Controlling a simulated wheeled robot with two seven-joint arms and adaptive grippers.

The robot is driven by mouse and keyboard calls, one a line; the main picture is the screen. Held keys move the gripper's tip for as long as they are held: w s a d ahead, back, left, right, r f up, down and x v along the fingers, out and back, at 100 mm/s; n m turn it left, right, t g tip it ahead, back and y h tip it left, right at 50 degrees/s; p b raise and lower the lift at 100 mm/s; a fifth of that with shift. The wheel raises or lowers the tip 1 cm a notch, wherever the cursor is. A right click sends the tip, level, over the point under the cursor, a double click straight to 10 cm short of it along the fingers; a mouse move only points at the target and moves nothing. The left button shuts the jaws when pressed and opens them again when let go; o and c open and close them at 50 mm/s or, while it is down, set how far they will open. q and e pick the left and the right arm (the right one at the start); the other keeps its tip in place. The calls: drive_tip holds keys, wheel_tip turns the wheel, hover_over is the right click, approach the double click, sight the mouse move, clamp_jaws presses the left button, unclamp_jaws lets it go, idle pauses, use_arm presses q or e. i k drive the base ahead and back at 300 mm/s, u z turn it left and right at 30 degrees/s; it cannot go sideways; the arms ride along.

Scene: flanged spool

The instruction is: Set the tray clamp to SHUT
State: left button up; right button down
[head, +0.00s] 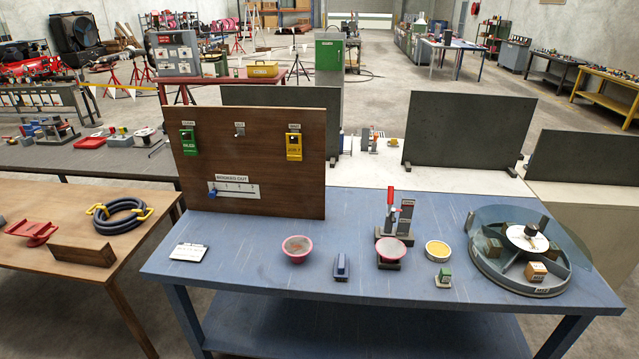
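A clamp with a red handle (391,197) stands on the blue table (350,290), right of the middle. The handle points nearly straight up. A dark grey block (405,217) with a small pale label stands just right of the handle; its lettering is too small to read. A pink-rimmed dish (390,250) is directly in front of the clamp, over a dark base (389,265), and hides its lower part. I cannot tell whether the clamp grips anything. Neither of my grippers is in view.
A yellow dish (437,250), a small green block (443,276) and a large round sectioned tray (530,252) with a glassy cover are to the right. Another pink dish (296,249) and a dark blue block (342,266) lie left. A brown board (250,163) stands behind, left.

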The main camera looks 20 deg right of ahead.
sight(390, 198)
drive_tip(key=u, duration=1.2)
drive_tip(key=k, duration=1.15)
drive_tip(key=z, duration=1.75)
drive_tip(key=i, duration=0.35)
drive_tip(key=z, duration=0.05)
